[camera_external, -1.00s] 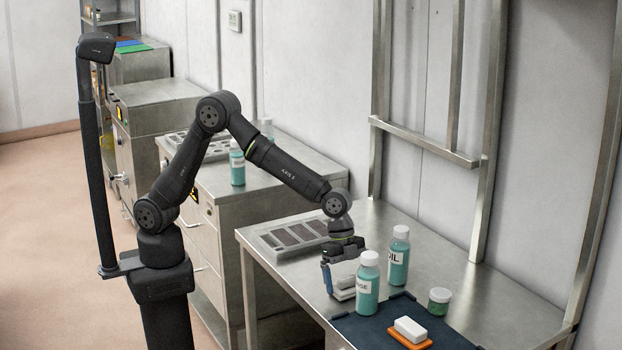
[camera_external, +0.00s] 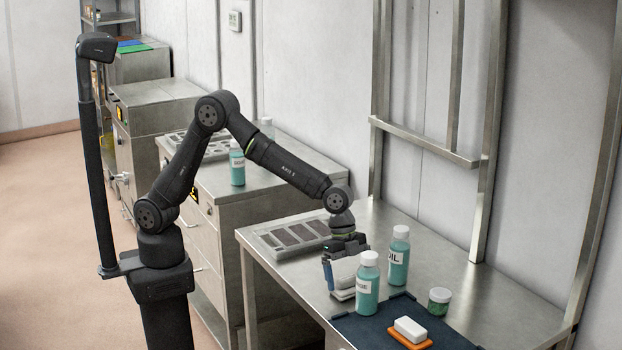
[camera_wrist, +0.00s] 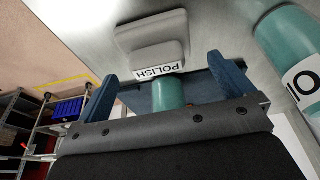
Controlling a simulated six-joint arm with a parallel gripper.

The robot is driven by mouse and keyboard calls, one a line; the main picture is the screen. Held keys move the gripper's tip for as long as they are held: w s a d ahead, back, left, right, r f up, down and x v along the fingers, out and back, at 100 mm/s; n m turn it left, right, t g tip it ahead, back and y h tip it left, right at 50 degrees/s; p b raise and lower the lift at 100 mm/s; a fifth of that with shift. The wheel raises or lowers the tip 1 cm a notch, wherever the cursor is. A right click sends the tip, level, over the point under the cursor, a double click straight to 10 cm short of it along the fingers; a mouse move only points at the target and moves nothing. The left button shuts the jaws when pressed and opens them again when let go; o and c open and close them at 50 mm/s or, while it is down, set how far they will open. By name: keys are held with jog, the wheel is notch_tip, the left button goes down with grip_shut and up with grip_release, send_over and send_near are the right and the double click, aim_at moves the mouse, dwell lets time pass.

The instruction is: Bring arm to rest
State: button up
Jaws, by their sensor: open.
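My gripper (camera_external: 341,276) hangs low over the metal table (camera_external: 455,270), pointing down, just left of a teal bottle (camera_external: 368,288) with a white cap. In the wrist view its two blue fingers stand wide apart (camera_wrist: 163,70), with nothing clamped between them. A pale grey block (camera_external: 341,294) is just below the fingers; it also shows in the wrist view (camera_wrist: 150,45), beyond the fingertips. A label reading POLISH (camera_wrist: 158,71) and a teal surface show between the fingers. My upper arm is bent, its elbow high.
An OIL bottle (camera_external: 398,258) stands behind the nearer bottle. A dark mat (camera_external: 372,330) bears a white block (camera_external: 410,329) on an orange plate. A small green pot (camera_external: 438,301) is beside it. A grey tray (camera_external: 268,246) lies left. The table's right part is clear.

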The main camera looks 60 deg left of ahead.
notch_tip(320, 180, down, 3)
jog(key=shift+f, duration=0.1)
jog(key=v, duration=1.2)
jog(key=x, duration=1.2)
notch_tip(320, 180, up, 4)
jog(key=shift+r, duration=0.1)
jog(key=s+d+r, duration=0.1)
jog(key=s+r, duration=0.6)
jog(key=s, duration=0.4)
jog(key=w+a+n+t, duration=0.1)
jog(key=w+a+n, duration=0.3)
jog(key=w+a, duration=0.8)
jog(key=w+a+f, duration=0.1)
jog(key=w+f, duration=0.1)
jog(key=w, duration=0.2)
jog(key=w+a+f, duration=0.1)
jog(key=w+f, duration=0.1)
jog(key=w, duration=0.1)
jog(key=w+a+f, duration=0.1)
jog(key=w+f, duration=0.2)
jog(key=w, duration=0.1)
jog(key=shift+w+f, duration=0.1)
jog(key=shift+w, duration=0.25)
notch_tip(320, 180, down, 2)
jog(key=shift+f, duration=0.45)
